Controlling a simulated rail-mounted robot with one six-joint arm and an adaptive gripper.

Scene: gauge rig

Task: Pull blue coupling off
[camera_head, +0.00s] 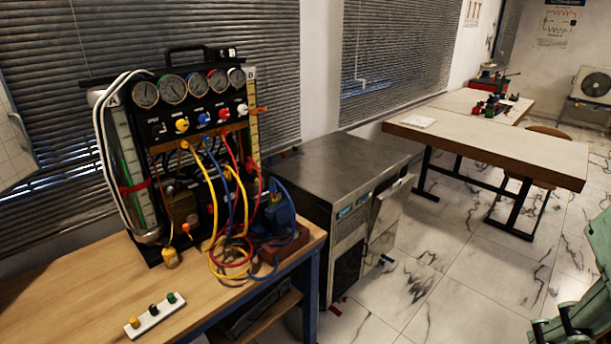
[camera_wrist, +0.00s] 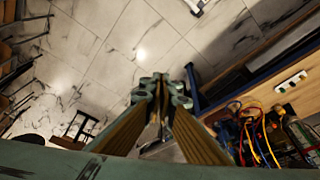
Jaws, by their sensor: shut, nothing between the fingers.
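The gauge rig (camera_head: 190,118) stands on the wooden bench at left in the head view. A blue hose (camera_head: 232,192) runs up to its port row, and the blue coupling (camera_head: 206,138) appears small at its upper end, between yellow and red hoses. In the wrist view the rig's hoses (camera_wrist: 258,130) show at lower right; the coupling cannot be made out there. My gripper (camera_wrist: 164,88) is shut and empty, over the floor and well away from the rig. Part of it shows at the lower right edge of the head view (camera_head: 548,328).
A strip with three colored caps (camera_head: 154,316) lies at the bench front (camera_head: 80,290). A grey metal cabinet (camera_head: 335,175) stands right of the rig. Looped hoses hang over the bench edge. A long table (camera_head: 490,145) stands farther back; the tiled floor (camera_head: 450,260) between is open.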

